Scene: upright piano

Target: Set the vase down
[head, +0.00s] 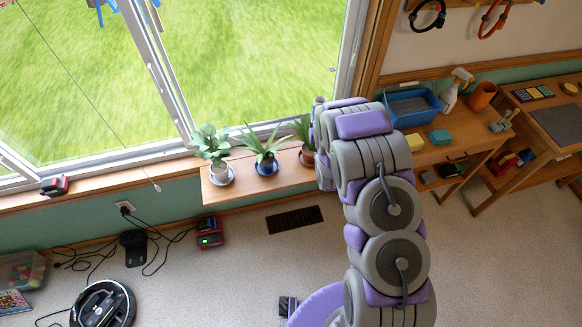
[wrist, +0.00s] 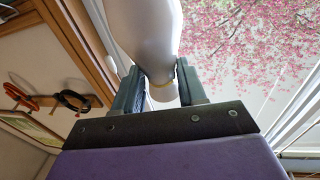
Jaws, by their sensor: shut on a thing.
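Part of the vase runs out of the top of the frame. In the head view my bulky grey and purple arm reaches toward the window sill and hides the gripper. A small pale shape shows just past the arm there; I cannot tell whether it is the vase.
Several potted plants, one in a white pot (head: 219,170), stand on the wooden window shelf (head: 238,190). Right of my arm a wooden table holds a blue tray (head: 411,108), a yellow sponge (head: 440,137) and an orange pot (head: 482,96). A robot vacuum (head: 102,304) and cables lie on the floor.

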